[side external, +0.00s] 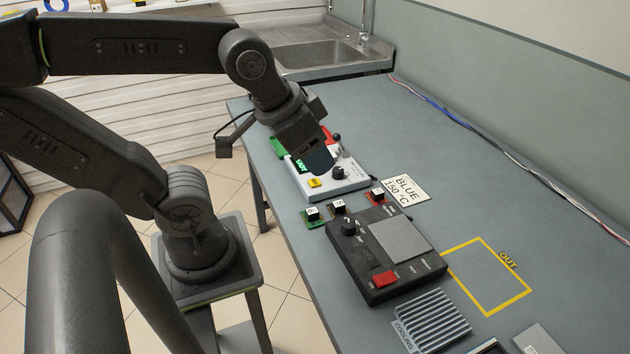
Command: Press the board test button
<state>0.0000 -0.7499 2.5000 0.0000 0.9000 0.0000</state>
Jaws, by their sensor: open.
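A white tester box (352,184) stands on the bench in the side external view. It has a yellow button (315,183) on its near left part, a small green-lit display (300,166) and a black knob (338,173). I take the yellow button to be the test button; its label is not readable. My gripper (320,161) points down above the box, behind the yellow button, and hides part of the box top. Its jaws are open, with nothing visible between them. The gap to the box cannot be judged.
A dark hotplate unit (415,262) with a red switch stands nearer. Small boards (312,215) lie between it and the tester. A "BLUE 150 °C" sign (405,189), yellow OUT outline (489,311) and finned cooling rack (436,316) are on the bench.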

